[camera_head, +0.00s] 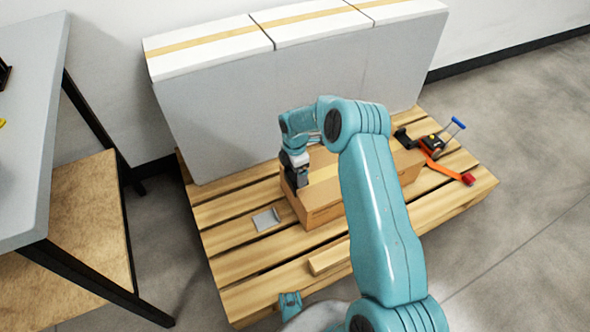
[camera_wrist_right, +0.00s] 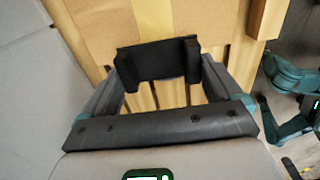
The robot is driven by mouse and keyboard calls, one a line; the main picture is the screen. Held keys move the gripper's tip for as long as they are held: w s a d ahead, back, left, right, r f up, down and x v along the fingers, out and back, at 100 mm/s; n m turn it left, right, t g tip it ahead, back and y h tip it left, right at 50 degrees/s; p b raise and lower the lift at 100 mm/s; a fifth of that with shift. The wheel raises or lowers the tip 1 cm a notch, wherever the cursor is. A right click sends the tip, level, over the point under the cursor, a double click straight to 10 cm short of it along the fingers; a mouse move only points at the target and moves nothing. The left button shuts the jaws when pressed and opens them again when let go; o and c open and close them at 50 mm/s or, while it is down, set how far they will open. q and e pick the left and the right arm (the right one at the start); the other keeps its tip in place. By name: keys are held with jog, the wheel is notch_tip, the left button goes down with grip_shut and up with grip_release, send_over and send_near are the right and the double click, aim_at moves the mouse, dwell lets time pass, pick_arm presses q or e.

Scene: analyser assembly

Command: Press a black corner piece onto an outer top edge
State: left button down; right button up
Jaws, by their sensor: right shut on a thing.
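My right gripper (camera_head: 298,180) is at the left end of a cardboard box (camera_head: 335,205) that lies on the pallet. In the right wrist view the gripper (camera_wrist_right: 160,72) is shut on a black corner piece (camera_wrist_right: 155,60), held between its two fingers. The cardboard surface (camera_wrist_right: 180,18) lies behind the piece, with pallet slats below it. I cannot tell whether the piece touches the cardboard. Tall grey blocks (camera_head: 290,100) with white tops and a tan strip stand behind, their top edges bare. My left gripper is not seen.
The wooden pallet (camera_head: 240,268) carries a flat grey plate (camera_head: 266,219) and a loose wooden bar (camera_head: 328,259). An orange strap (camera_head: 447,172) and a blue-handled tool (camera_head: 452,130) lie at the right. A table (camera_head: 30,130) stands at the left.

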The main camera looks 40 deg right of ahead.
jog(key=shift+f+b, duration=1.3)
jog(key=shift+f, duration=0.6)
jog(key=shift+f+b, duration=0.3)
jog(key=shift+f, duration=0.1)
jog(key=o, duration=0.7)
jog(key=shift+r, duration=0.15)
jog(key=shift+r+p, duration=2.3)
jog(key=shift+r, duration=1.15)
